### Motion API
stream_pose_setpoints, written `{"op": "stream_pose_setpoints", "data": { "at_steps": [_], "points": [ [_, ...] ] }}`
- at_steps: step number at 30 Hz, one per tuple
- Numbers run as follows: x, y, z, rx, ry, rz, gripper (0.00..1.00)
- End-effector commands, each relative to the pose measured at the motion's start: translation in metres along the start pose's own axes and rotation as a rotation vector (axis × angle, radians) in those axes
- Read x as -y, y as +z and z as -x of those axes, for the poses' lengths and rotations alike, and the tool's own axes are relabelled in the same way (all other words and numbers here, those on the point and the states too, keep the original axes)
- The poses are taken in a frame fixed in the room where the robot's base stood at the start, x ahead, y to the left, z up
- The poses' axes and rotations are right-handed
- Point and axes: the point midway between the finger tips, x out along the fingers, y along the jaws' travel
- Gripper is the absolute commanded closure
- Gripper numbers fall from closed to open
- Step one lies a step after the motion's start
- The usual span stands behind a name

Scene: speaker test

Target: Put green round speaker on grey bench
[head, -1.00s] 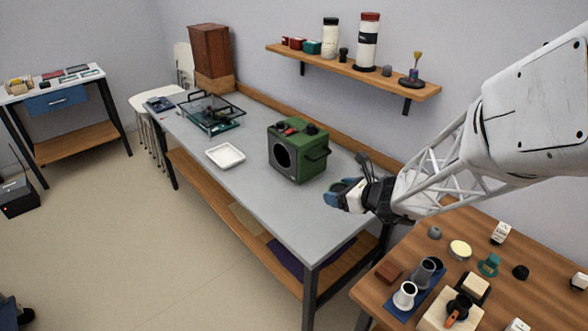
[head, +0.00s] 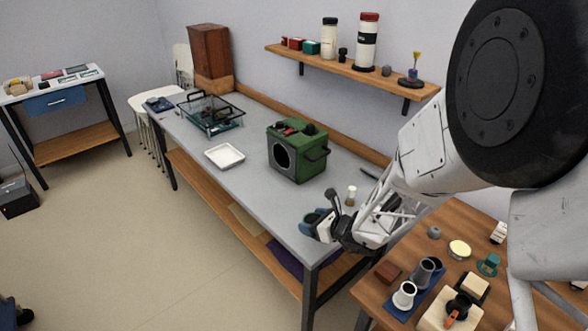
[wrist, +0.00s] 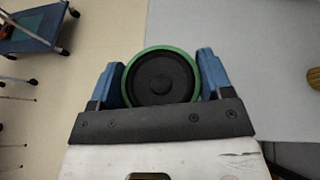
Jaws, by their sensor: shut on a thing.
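The green round speaker (wrist: 160,78), with a black cone and a green rim, is between the blue fingers of my gripper (wrist: 161,80) in the wrist view. My gripper is shut on it. In the head view my gripper (head: 318,224) is at the near end of the grey bench (head: 245,195), close to its front edge. The speaker shows only slightly there, between the fingers. In the wrist view the bench top (wrist: 270,60) fills the right side and floor shows at left. I cannot tell the speaker's height above the bench.
A green box speaker (head: 297,152) stands mid-bench, with a white tray (head: 225,156) to its left. A wooden table (head: 385,299) with several small items is at lower right. The bench's near front corner area is clear.

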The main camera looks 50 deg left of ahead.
Motion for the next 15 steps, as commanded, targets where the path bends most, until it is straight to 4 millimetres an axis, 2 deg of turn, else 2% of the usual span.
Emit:
{"op": "stream_pose_setpoints", "data": {
  "at_steps": [6,15],
  "points": [
    [0.0,-0.015,-0.007,0.001,-0.001,0.0,0.62],
    [0.0,-0.016,-0.007,0.002,-0.001,0.001,0.62]
  ]
}}
